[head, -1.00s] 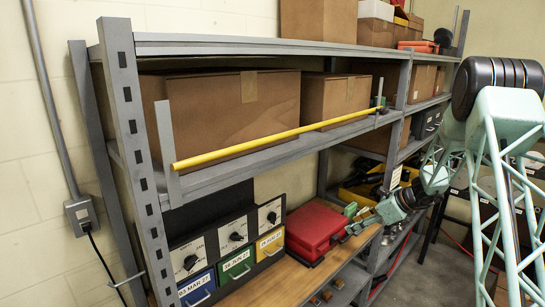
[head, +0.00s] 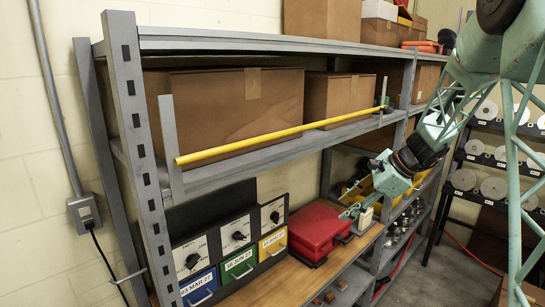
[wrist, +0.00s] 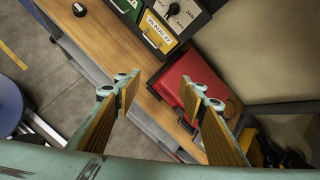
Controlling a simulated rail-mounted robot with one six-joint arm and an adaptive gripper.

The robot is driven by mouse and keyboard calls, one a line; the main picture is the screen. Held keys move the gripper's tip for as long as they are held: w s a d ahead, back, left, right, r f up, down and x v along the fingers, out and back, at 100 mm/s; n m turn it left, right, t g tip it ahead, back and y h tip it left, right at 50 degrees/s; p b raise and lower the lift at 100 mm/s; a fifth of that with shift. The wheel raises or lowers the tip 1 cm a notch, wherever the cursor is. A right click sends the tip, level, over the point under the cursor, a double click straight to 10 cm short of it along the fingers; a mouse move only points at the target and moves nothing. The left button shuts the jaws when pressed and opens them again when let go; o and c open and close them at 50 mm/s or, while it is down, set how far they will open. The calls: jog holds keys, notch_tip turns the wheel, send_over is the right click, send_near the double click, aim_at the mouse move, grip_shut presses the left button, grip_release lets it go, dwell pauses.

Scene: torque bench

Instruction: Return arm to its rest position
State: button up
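My gripper (head: 352,211) is at the end of my pale green arm, above the right part of the wooden bench (head: 262,284), beside a red case (head: 316,232). In the wrist view my gripper (wrist: 160,88) shows two fingers with wood-coloured pads spread wide apart. Nothing is held between them. The red case (wrist: 190,84) lies beyond the fingertips, partly hidden by the right finger. The arm reaches in from the right of the head view, with its elbow at the top right.
A grey shelf rack holds cardboard boxes (head: 222,112). A yellow bar (head: 280,134) runs along its front. A dial unit with blue, green and yellow drawers (head: 235,265) stands left of the red case. A dark rack of pale discs (head: 492,185) stands at right.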

jog(key=s+a+r+n+g+h+b, duration=0.1)
jog(key=s+a+r+n, duration=0.3)
jog(key=s, duration=0.6)
jog(key=s+a+r+n+h, duration=0.1)
jog(key=s+a+r+n, duration=0.15)
jog(key=s+r, duration=0.45)
jog(key=s+a+r+n+g+b, duration=0.1)
jog(key=s+a+r+n, duration=0.2)
jog(key=s, duration=0.9)
jog(key=s+d+n+h, duration=0.1)
jog(key=s+n, duration=0.2)
jog(key=s, duration=0.6)
jog(key=s+d+f+n+t+h+b, duration=0.1)
jog(key=s+d+n, duration=0.1)
jog(key=s, duration=0.7)
jog(key=s+d+n+h+b, duration=0.1)
jog(key=s+n, duration=0.3)
jog(key=s, duration=0.6)
jog(key=shift+d+f+n+h, duration=0.2)
jog(key=shift+d+n+h, duration=0.15)
jog(key=shift+h, duration=0.15)
